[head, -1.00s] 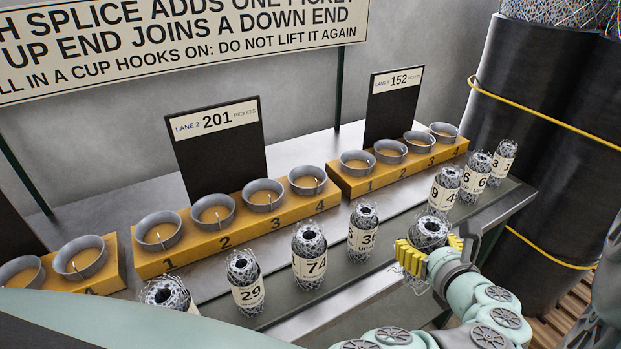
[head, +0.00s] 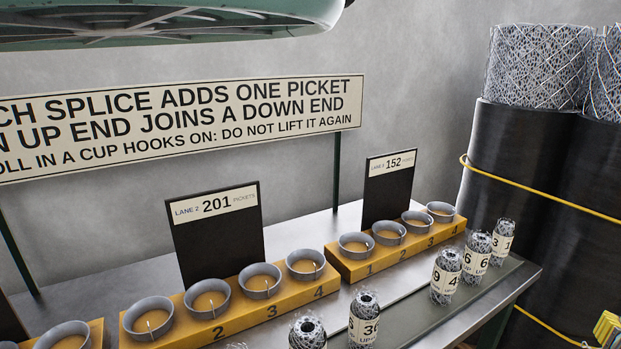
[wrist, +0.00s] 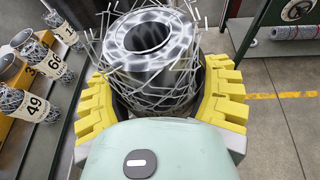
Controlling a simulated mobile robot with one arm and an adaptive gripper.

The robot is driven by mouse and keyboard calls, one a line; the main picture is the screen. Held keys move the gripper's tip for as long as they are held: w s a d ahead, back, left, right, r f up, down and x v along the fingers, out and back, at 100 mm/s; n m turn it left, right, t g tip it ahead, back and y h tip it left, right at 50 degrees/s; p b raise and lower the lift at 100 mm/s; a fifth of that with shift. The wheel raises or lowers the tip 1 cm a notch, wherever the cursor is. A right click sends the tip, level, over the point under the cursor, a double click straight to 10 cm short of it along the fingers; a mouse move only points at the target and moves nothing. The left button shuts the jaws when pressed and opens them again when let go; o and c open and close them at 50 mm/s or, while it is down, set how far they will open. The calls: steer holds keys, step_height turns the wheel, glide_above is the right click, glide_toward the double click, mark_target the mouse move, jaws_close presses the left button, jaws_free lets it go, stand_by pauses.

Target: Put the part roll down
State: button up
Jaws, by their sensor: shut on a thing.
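My gripper (wrist: 160,88) is shut on a grey wire-mesh roll (wrist: 152,45) with a dark hollow core. Its yellow pads press on both sides, and loose wire ends stick out around its top. The roll's label is hidden. Yellow blocks with numbered grey cups stand along the bench: the lane 2 block (head: 240,312) and the lane 3 block (head: 385,257).
Several labelled rolls stand along the bench's front strip, including one (head: 364,320) in front of lane 2 and one (head: 446,276) near lane 3. Tall black wrapped rolls (head: 510,170) stand at the right. Open floor (wrist: 270,125) shows right of my gripper in the wrist view.

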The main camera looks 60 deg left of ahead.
steer(key=s+r+p, duration=0.3)
steer(key=r+p, duration=1.4)
steer(key=p, duration=0.2)
steer(key=s+r+p, duration=0.4)
steer(key=r+p, duration=1.4)
steer(key=p, duration=0.1)
steer(key=shift+r, duration=0.15)
steer(key=shift+s, duration=0.1)
